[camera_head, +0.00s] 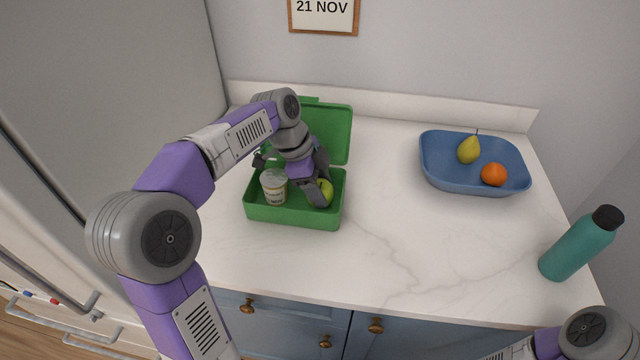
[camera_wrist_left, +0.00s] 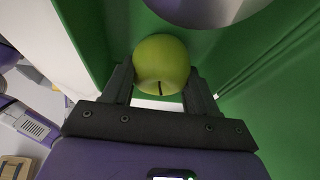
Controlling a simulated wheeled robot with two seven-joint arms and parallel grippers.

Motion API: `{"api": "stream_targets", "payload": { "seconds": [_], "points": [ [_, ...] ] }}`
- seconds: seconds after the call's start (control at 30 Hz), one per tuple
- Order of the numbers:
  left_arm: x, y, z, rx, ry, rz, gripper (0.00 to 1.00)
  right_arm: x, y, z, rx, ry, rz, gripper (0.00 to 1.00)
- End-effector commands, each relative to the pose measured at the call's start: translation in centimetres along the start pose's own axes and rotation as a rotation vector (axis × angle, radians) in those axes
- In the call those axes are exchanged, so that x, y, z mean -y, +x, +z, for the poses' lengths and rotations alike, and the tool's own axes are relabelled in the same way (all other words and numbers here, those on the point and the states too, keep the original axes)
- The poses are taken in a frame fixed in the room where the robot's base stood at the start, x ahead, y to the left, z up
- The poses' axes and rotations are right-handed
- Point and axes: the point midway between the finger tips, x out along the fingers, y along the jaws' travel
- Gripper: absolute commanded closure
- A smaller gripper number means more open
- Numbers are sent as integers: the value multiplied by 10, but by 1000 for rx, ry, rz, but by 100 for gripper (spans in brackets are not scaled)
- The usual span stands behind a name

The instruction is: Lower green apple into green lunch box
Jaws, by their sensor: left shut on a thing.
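The green lunch box (camera_head: 290,218) stands open on the counter, its lid (camera_head: 334,132) raised at the back. My left gripper (camera_head: 321,192) reaches down into the right part of the box and is shut on the green apple (camera_head: 326,196), which is partly hidden by the fingers. In the left wrist view the apple (camera_wrist_left: 161,62) sits between the two fingers (camera_wrist_left: 158,88), with green box surfaces around it. I cannot tell whether the apple touches the box floor. My right gripper is out of view.
A blue bowl (camera_head: 440,181) with a yellow pear (camera_head: 469,150) and an orange (camera_head: 493,174) stands at the back right. A teal bottle (camera_head: 574,250) stands at the right front edge. The middle of the white counter (camera_head: 385,235) is clear.

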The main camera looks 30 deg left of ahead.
Motion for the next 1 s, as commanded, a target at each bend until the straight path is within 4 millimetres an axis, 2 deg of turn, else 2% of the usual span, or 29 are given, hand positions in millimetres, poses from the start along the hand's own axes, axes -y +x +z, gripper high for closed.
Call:
{"api": "stream_targets", "payload": {
  "seconds": [1.0],
  "points": [
    [0,11,5,0,0,-1,76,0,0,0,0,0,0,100]
  ]
}}
